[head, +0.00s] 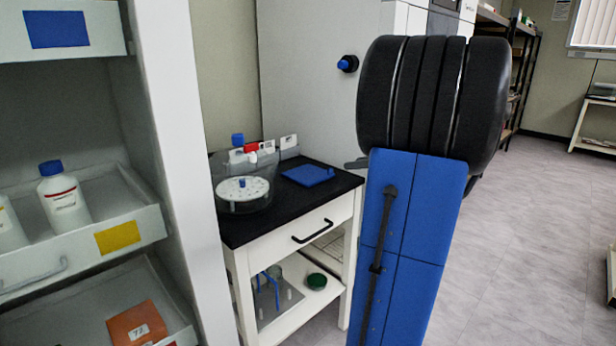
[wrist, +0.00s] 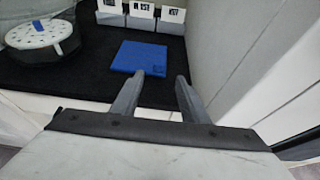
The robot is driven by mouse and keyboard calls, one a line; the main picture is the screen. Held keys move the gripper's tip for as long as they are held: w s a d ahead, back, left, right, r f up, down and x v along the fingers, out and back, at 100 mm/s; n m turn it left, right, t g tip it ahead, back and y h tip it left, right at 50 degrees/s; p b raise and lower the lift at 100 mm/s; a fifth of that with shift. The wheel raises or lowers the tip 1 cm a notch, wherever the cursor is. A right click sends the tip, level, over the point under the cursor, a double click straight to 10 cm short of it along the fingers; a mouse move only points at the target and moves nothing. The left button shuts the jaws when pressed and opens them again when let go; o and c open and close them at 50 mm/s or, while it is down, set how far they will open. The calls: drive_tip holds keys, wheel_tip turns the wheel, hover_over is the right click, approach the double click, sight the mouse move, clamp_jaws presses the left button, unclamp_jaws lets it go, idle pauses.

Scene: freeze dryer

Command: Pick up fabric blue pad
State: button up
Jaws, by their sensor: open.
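The blue pad (head: 308,175) is a flat square lying on the black top of a small white cart. In the wrist view the blue pad (wrist: 138,57) lies just beyond my fingertips. My gripper (wrist: 161,76) is open and empty, with its two grey fingers pointing toward the right part of the pad's near edge. From this view I cannot tell how high the fingers are above the top. In the head view my arm hides most of the gripper.
A round container with a white perforated lid (head: 243,188) stands left of the pad. Small labelled bins (wrist: 142,15) stand behind it. A white wall panel (wrist: 245,45) rises close on the right. A shelf with bottles (head: 64,198) is at far left. Open floor lies right.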

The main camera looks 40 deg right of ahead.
drive_tip(key=x, duration=0.5)
drive_tip(key=shift+w+f, duration=0.15)
drive_tip(key=shift+w, duration=0.2)
drive_tip(key=shift+x, duration=2.75)
drive_tip(key=shift+s+a+f, duration=0.1)
drive_tip(key=shift+s, duration=0.05)
drive_tip(key=shift+c, duration=0.6)
clamp_jaws()
